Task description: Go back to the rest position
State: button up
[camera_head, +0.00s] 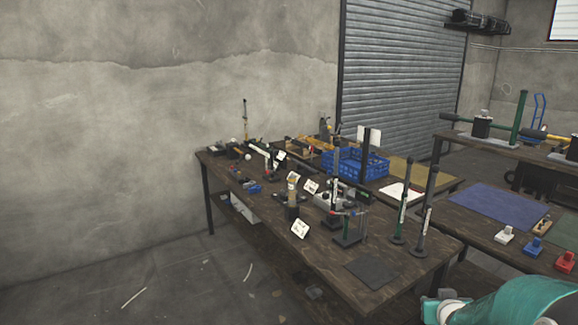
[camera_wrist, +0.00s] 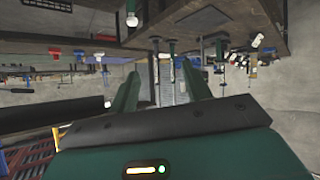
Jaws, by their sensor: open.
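My gripper (camera_wrist: 160,92) shows in the wrist view with two green fingers set apart. It is open and nothing is between the fingers. The wrist view is upside down, with the tables at the top and the fingers pointing at the room beyond. In the head view a teal and white part of my arm shows at the bottom right corner. My fingers are not visible there. The arm part is in front of the right end of the long wooden table (camera_head: 330,268).
A blue crate (camera_head: 357,164) stands behind. A right table holds a blue mat (camera_head: 497,204) and small white, blue and red items. The floor at left is mostly clear.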

jog(key=s+a+r+g+y, duration=0.1)
jog(key=s+a+r, duration=0.3)
jog(key=a, duration=0.3)
jog(key=s+a+r+g, duration=0.2)
jog(key=s+a+r, duration=0.15)
jog(key=a, duration=0.35)
jog(key=s+a+r+n+g+y, duration=0.2)
jog(key=s+a+r+y, duration=0.1)
jog(key=s+a, duration=0.8)
jog(key=shift+s+a+r+n, duration=0.25)
jog(key=shift+s+a+n, duration=0.05)
jog(key=shift+s, duration=0.5)
jog(key=shift+c, duration=1.4)
jog(key=shift+d, duration=0.2)
